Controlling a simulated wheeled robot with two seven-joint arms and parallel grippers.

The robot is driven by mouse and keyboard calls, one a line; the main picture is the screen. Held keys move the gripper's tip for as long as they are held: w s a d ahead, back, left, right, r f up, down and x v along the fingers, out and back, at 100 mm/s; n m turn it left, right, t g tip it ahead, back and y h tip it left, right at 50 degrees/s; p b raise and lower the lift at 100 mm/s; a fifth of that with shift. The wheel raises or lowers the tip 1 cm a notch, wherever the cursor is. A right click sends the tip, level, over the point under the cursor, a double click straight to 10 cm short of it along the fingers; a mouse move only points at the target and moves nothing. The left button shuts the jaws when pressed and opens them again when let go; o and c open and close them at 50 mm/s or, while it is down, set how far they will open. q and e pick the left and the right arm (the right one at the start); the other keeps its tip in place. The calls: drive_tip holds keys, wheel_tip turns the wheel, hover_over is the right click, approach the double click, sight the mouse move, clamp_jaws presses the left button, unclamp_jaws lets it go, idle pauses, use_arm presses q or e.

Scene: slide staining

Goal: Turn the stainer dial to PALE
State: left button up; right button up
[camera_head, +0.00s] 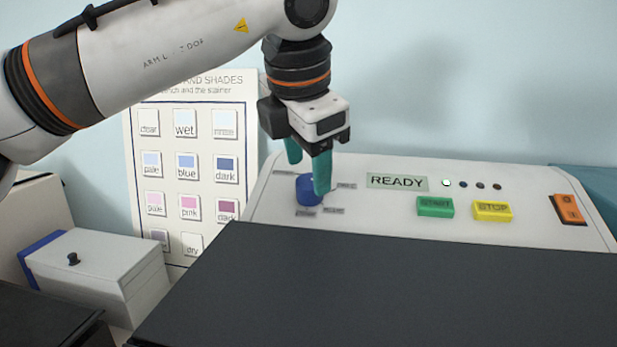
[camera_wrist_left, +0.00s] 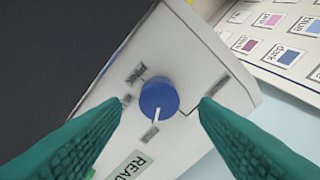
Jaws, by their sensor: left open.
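My right gripper is not in view.
The panel has a READY display (camera_head: 397,181), a green START button (camera_head: 435,207), a yellow STOP button (camera_head: 492,211) and an orange switch (camera_head: 569,209). A shade chart (camera_head: 138,185) stands behind. A white box (camera_head: 95,275) is at left. A dark lid (camera_head: 380,295) fills the front.

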use_arm(q)
drive_tip(key=v, duration=0.9)
drive_tip(key=shift+b, duration=0.35)
drive_tip(key=shift+s, duration=0.1)
